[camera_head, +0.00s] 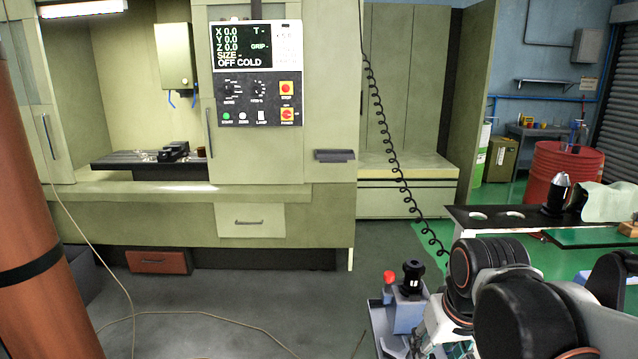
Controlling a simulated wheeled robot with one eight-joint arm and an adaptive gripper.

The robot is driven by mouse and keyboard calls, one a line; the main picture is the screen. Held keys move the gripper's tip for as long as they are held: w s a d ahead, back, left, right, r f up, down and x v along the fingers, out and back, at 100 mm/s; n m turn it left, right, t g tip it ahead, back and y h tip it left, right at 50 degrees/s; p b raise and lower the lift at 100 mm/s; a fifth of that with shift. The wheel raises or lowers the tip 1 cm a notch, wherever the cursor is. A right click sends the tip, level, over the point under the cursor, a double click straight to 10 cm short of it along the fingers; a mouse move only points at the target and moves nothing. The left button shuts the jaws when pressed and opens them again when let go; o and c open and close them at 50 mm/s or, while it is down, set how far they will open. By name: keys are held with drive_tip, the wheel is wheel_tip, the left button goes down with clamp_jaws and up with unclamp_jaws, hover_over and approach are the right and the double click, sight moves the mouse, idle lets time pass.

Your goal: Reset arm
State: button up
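My arm (515,300) shows at the lower right as thick black links with orange rings and white parts. It is folded low in front of the cart. My gripper is not seen in this view. The tooling cart (468,222) stands at the right, with a dark top that has round light-rimmed holes. A dark tool holder with a silver tip (556,193) stands upright on the cart top.
A green milling machine with a control panel (258,75) stands at the left and centre, its bay open. A coiled black cable (388,140) hangs beside it. A red drum (566,170) stands at the back right. Grey floor in the middle is mostly clear, with a thin cable (220,318) across it.

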drive_tip(key=s+r+t, duration=0.1)
drive_tip(key=s+t, duration=0.2)
drive_tip(key=s, duration=0.4)
drive_tip(key=shift+s+a+r+m+t, duration=0.15)
drive_tip(key=shift+a+r+m+t, duration=0.1)
drive_tip(key=shift+r+m+t, duration=0.1)
idle(0.6)
